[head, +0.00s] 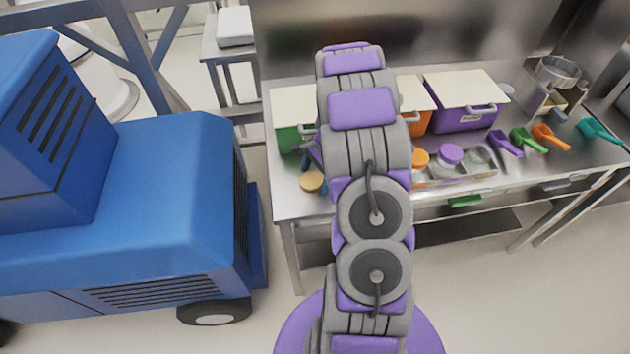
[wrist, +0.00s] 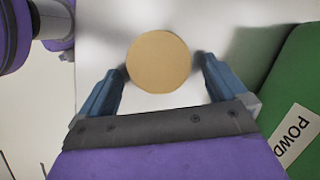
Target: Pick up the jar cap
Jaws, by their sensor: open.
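The jar cap is a round, flat, tan disc (head: 311,181) lying on the steel table near its left front edge in the head view. It also shows in the wrist view (wrist: 159,62), top centre, with its whole face visible. My gripper (wrist: 162,72) is open, its two blue fingers on either side of the cap with small gaps visible. I cannot tell how high the fingertips are above the table. In the head view my gripper (head: 312,158) is mostly hidden behind my arm, just behind the cap.
A green bin (head: 288,138) stands close behind the cap and shows at right in the wrist view (wrist: 298,95). Orange (head: 415,122) and purple (head: 462,116) bins stand farther right. A tray (head: 465,172) holds jars. Several scoops lie at right. A blue machine (head: 150,200) stands left.

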